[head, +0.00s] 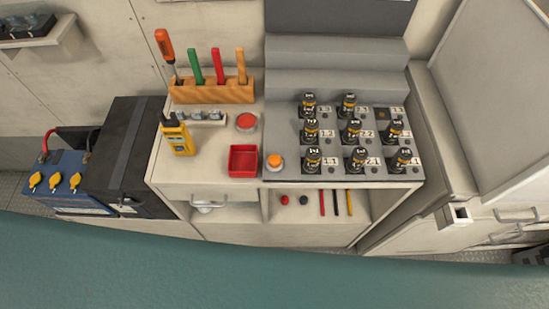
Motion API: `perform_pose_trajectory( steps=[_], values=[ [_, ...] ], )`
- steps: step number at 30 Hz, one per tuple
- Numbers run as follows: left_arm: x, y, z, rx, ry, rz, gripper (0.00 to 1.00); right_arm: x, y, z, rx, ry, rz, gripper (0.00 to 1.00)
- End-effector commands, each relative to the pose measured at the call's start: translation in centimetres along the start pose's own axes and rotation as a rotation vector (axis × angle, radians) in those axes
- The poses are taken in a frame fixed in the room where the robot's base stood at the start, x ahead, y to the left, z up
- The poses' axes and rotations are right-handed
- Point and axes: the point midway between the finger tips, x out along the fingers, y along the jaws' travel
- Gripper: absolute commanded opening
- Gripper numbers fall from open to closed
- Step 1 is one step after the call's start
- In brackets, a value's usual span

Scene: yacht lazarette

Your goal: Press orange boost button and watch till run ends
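The orange button (275,161) is a round orange cap on a pale base. It sits at the front left corner of the grey stepped panel (290,135), on top of the pale cabinet. Several black cylindrical units (351,131) with yellow bands stand in rows on the panel, beside labels such as 1-1 and 2-1. Whether the button is pressed or lit cannot be told. Neither gripper shows in the head view, and nothing touches the button.
Left of the button are a red tray (243,161), a red round item (246,122), a yellow meter (178,136) and a wooden tool block (211,91). A black box (128,160) and blue battery (60,180) stand further left. A teal surface (250,260) fills the foreground.

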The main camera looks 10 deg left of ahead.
Motion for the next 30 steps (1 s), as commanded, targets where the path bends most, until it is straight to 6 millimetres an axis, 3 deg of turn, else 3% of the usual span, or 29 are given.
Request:
perform_pose_trajectory(
  steps=[2,9,11,30],
  values=[
    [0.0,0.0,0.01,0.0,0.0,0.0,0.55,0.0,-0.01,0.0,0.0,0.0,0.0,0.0],
    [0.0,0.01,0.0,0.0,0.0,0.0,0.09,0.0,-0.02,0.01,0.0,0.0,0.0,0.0],
    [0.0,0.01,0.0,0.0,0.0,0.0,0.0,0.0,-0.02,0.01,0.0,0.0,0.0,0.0],
    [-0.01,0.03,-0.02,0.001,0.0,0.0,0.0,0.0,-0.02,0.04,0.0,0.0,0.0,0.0]
  ],
)
